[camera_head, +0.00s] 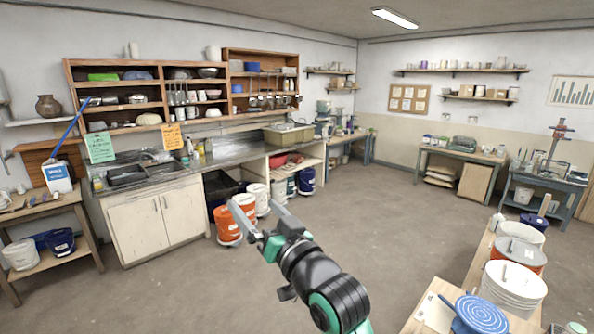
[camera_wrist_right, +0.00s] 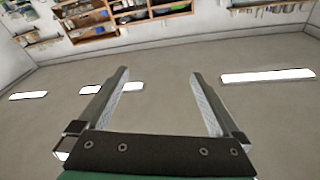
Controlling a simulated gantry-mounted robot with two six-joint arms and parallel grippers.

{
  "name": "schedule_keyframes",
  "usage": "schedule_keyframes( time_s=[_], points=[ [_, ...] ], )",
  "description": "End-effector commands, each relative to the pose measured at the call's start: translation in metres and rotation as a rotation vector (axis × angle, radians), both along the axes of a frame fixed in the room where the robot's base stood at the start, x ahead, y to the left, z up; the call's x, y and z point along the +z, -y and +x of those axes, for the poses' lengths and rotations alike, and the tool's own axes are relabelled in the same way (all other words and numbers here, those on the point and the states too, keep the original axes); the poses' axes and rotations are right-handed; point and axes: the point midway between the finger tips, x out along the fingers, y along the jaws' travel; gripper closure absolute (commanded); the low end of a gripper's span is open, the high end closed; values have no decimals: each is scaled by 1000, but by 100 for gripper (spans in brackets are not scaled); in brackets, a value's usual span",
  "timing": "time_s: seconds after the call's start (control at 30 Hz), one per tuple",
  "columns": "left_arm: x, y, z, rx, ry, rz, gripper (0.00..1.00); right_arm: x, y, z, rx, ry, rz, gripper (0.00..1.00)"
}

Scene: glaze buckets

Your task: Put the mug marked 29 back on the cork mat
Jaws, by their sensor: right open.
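My right gripper (camera_head: 255,197) reaches up from the lower middle of the head view, over the open floor, with its two fingers spread apart. In the right wrist view the gripper (camera_wrist_right: 160,76) is also open, with nothing between its fingers. My left gripper is in neither view. I cannot make out a mug marked 29 or a cork mat in either view. Small items stand on the shelves and benches, too small to read any marking.
A sink counter (camera_head: 225,153) runs along the left wall under a wooden shelf unit (camera_head: 112,75). Orange buckets (camera_head: 228,226) stand beside its cabinet. At the lower right, a bench (camera_head: 418,318) holds white buckets (camera_head: 514,287) and a blue lid (camera_head: 481,314). The middle floor is clear.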

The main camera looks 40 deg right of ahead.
Motion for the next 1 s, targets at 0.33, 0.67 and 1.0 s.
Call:
schedule_keyframes(
  time_s=[0.33,0.67,1.0],
  points=[
    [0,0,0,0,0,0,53,171,-89,-203,29,634,-269,0],
    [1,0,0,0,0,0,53,177,-91,-216,24,667,-279,0],
    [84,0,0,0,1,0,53,259,-91,-215,23,666,-278,0]
  ],
)
